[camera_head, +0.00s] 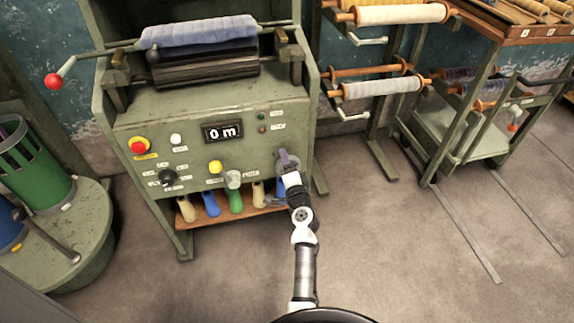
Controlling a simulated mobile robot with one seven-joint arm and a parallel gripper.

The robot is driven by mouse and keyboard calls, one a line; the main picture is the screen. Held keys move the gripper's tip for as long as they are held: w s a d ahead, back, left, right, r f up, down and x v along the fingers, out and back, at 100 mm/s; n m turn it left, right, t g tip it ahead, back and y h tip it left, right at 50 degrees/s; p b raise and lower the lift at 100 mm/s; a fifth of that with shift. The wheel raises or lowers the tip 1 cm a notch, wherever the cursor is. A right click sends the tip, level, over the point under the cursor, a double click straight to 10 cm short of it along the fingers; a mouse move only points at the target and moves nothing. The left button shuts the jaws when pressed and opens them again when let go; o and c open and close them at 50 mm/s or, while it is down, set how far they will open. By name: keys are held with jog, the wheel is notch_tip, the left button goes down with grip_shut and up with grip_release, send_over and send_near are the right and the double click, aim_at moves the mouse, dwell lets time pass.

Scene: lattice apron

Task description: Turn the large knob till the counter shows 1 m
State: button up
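The counter (223,132) on the green machine's front panel reads "0 m". A round black knob (168,177) sits at the panel's lower left. A pale grey knob (232,179) sits near the lower middle; I cannot tell which of the two is the large knob. My gripper (286,160) is at the right side of the panel, apart from both knobs. It covers part of the panel there, and whatever is behind it is hidden. Its fingers are too small and too foreshortened to show whether they are open or shut.
A red emergency button (138,147), a white button (176,139) and a yellow button (215,167) are on the panel. A shelf (228,217) with coloured handles is below. A red-knobbed crank (54,81) juts out left. Floor is clear in front.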

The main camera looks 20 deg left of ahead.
jog(key=shift+r+m, duration=0.1)
jog(key=shift+m, duration=0.4)
jog(key=o, duration=1)
